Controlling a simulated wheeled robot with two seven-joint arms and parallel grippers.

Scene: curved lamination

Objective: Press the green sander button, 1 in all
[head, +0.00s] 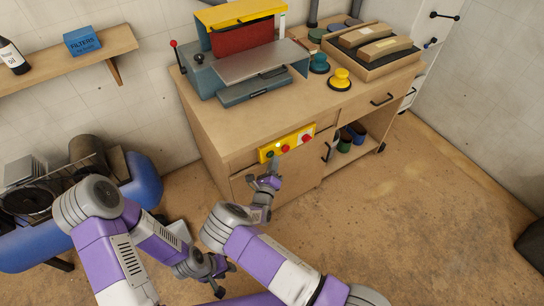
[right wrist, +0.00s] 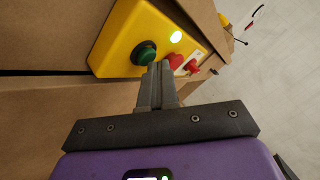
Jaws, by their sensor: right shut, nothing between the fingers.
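The yellow button panel (head: 294,140) is on the front of the wooden cabinet. In the right wrist view, the green button (right wrist: 144,52) sits in a dark collar on the panel's left part. My right gripper (right wrist: 160,68) is shut and empty, its fingertips overlapping the green button's lower right edge; I cannot tell whether they touch it. In the head view, the right gripper (head: 274,160) is in front of the panel's left part and hides the green button. My left gripper (head: 220,287) is low and away from the cabinet, too small to read its jaws.
A lit white lamp (right wrist: 176,37) and a red button (right wrist: 174,61) are beside the green button. The sander (head: 245,55) stands on the cabinet top (head: 225,118). A blue tank (head: 145,182) is on the left.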

